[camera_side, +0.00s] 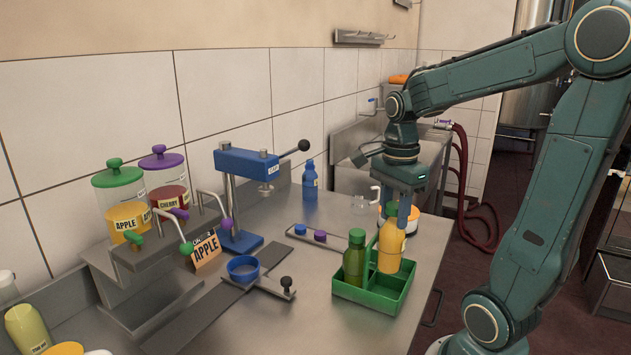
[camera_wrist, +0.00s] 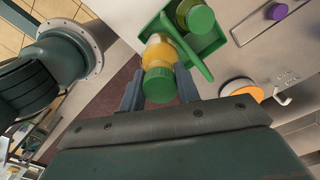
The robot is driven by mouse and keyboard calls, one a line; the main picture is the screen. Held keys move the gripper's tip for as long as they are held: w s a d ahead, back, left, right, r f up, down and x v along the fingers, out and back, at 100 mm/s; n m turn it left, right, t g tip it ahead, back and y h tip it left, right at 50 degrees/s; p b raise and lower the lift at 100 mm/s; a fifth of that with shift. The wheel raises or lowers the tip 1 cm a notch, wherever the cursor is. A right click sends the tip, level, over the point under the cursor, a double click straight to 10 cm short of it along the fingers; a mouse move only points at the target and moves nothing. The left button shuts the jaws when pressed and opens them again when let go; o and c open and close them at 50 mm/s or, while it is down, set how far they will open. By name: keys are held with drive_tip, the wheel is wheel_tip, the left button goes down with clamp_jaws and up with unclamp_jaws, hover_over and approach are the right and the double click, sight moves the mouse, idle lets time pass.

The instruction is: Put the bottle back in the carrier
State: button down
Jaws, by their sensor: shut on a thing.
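My gripper (camera_side: 400,212) points down and is shut on the neck region of a yellow-orange bottle (camera_side: 389,250) with a green cap. In the wrist view the green cap (camera_wrist: 158,84) sits between my two fingers (camera_wrist: 159,92), with the yellow body beyond it. The green carrier (camera_side: 372,304) stands on the counter, and its corner shows in the wrist view (camera_wrist: 209,42). The bottle is upright at the carrier's back part, its lower end down by the divider. I cannot tell whether its base touches the carrier floor. A dark green bottle (camera_side: 354,262) stands in the carrier's left compartment.
A blue capping press (camera_side: 240,200), a blue ring holder (camera_side: 243,268) and an APPLE sign (camera_side: 206,249) stand to the left.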

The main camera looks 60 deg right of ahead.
sight(392, 236)
drive_tip(key=shift+f, duration=0.1)
drive_tip(key=shift+f, duration=1.45)
drive_tip(key=shift+f, duration=2.3)
idle(0.5)
